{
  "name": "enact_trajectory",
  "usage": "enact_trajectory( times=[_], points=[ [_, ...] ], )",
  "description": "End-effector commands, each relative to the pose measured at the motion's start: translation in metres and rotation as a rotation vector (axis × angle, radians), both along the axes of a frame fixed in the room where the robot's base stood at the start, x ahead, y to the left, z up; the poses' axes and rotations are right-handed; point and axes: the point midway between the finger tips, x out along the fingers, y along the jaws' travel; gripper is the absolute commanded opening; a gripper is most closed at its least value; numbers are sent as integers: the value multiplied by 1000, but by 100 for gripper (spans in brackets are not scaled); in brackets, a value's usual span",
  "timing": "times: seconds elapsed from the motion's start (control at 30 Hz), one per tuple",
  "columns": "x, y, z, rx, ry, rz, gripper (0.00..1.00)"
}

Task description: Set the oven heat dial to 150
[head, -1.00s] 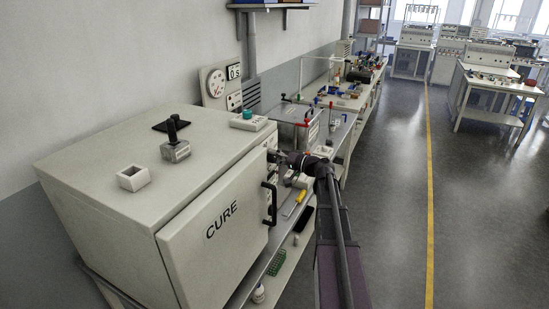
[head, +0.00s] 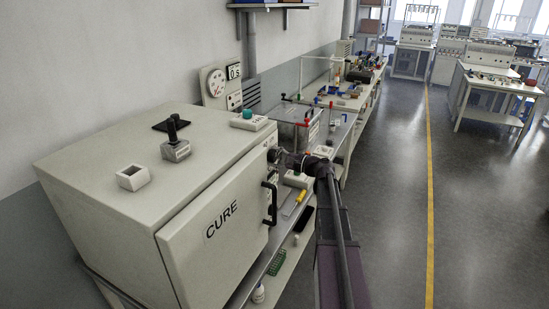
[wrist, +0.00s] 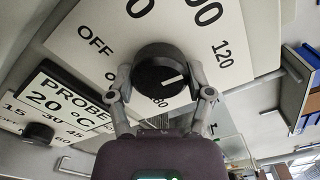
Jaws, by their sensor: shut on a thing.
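The oven (head: 215,225) is the pale box marked CURE in the head view. Its heat dial (wrist: 158,66) is a round black knob with a white pointer line, on a white printed scale in the wrist view. My gripper (wrist: 160,88) is shut on the dial, with one finger at each side. The pointer aims to the picture's right, between a partly hidden mark that looks like 80 and the 120 mark. No 150 is readable; parts of the scale are covered or cut off. In the head view my gripper (head: 277,155) is at the oven's right front edge.
A PROBE 20 °C display (wrist: 62,105) and a smaller black knob (wrist: 38,133) lie left of the dial in the wrist view. The black door handle (head: 271,203) is close below my gripper in the head view. The floor aisle at right is clear.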

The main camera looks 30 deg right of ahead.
Motion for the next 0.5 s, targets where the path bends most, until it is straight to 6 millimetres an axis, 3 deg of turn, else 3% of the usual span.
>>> enact_trajectory(
  times=[0.5],
  points=[
    [-1, 1, -1, 383, 302, 0, 19]
  ],
)
